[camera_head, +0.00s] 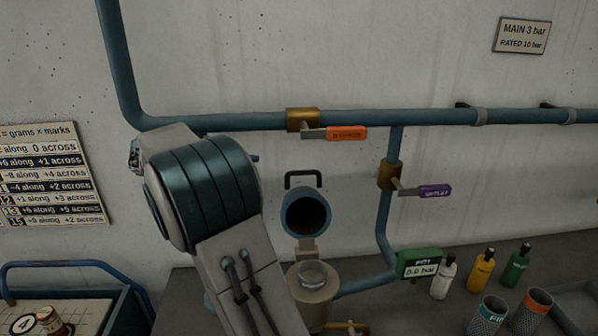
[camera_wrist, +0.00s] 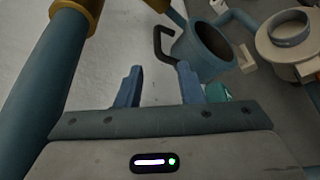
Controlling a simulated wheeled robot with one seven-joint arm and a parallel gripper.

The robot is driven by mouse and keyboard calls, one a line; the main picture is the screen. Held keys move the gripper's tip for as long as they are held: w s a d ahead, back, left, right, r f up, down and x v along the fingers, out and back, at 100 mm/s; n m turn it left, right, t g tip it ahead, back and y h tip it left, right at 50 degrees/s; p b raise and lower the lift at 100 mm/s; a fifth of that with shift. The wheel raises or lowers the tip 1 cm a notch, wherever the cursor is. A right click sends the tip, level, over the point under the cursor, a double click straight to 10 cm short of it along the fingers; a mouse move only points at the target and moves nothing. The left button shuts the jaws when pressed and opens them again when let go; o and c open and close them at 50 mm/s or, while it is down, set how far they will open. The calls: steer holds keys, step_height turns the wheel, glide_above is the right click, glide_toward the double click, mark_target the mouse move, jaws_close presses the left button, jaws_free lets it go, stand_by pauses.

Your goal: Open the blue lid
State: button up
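The blue lid (camera_head: 327,213) stands raised on its hinge behind the beige vessel (camera_head: 310,285), its dark hollow facing the head camera. A black handle (camera_head: 303,173) shows at its top. In the wrist view the lid (camera_wrist: 196,58) is a blue-grey cup with its handle (camera_wrist: 158,45) on the left, and the vessel (camera_wrist: 277,48) with its round opening is at the upper right. My gripper (camera_wrist: 159,75) is open, with nothing between its blue fingers. The fingertips are just below the handle in the picture; I see no contact. My arm hides the gripper in the head view.
Blue pipes (camera_head: 420,117) run along the wall, with an orange-tagged valve (camera_head: 347,133) and a purple-tagged valve (camera_head: 435,192). A green gauge (camera_head: 419,264), several bottles (camera_head: 482,270) and cups (camera_head: 488,315) stand right. A blue-railed tray (camera_head: 120,300) is at left.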

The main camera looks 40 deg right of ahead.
mark_target(301, 172)
steer(key=p+x, duration=0.1)
steer(key=x, duration=0.3)
steer(key=p+x, duration=0.1)
steer(key=x, duration=0.8)
steer(key=shift+d+r+p, duration=0.2)
steer(key=shift+d+p, duration=0.2)
steer(key=shift+d, duration=0.05)
jaws_close()
